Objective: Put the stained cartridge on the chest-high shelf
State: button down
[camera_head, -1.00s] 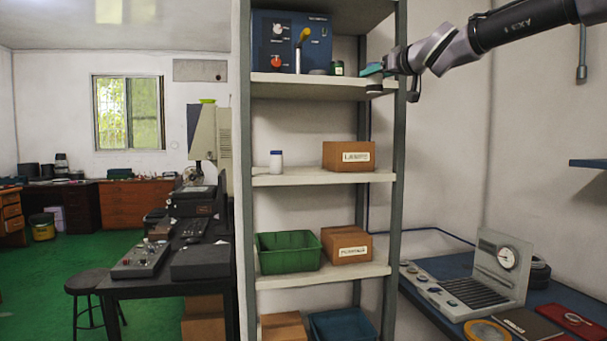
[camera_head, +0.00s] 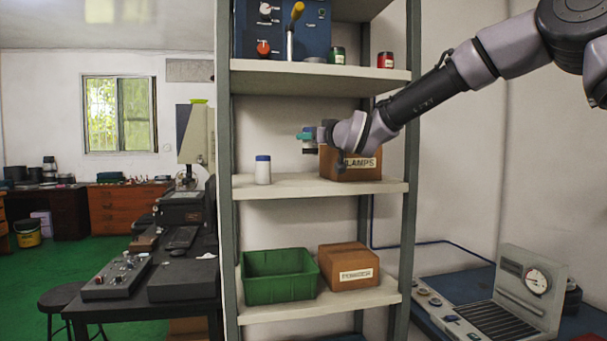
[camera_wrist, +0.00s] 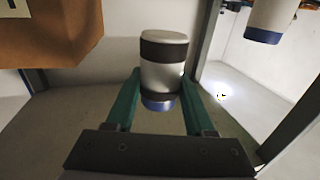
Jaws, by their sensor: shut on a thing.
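My gripper (camera_head: 304,137) is in front of the middle shelf (camera_head: 290,186), at the height of the cardboard box with the "LAMPS" label. In the wrist view its green fingers are shut on a pale cylindrical cartridge (camera_wrist: 163,77) with a dark band and a blue end. In the head view the held cartridge is small and partly covered by the fingers, above the shelf board. A similar white cartridge with a blue cap (camera_head: 263,171) stands on the shelf, left of my gripper. It also shows at the wrist view's upper right (camera_wrist: 268,18).
The "LAMPS" box (camera_head: 360,165) stands close on the right, partly behind my wrist. The top shelf (camera_head: 330,75) holds a blue panel, a green jar and a red jar. The lower shelf (camera_head: 330,304) holds a green bin and another box. Shelf room lies between white cartridge and box.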

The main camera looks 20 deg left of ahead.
notch_tip(320, 180, down, 8)
jog(key=shift+r, duration=0.2)
jog(key=shift+f, duration=0.1)
jog(key=shift+c, duration=1.3)
grip_release()
jog(key=v, duration=1.2)
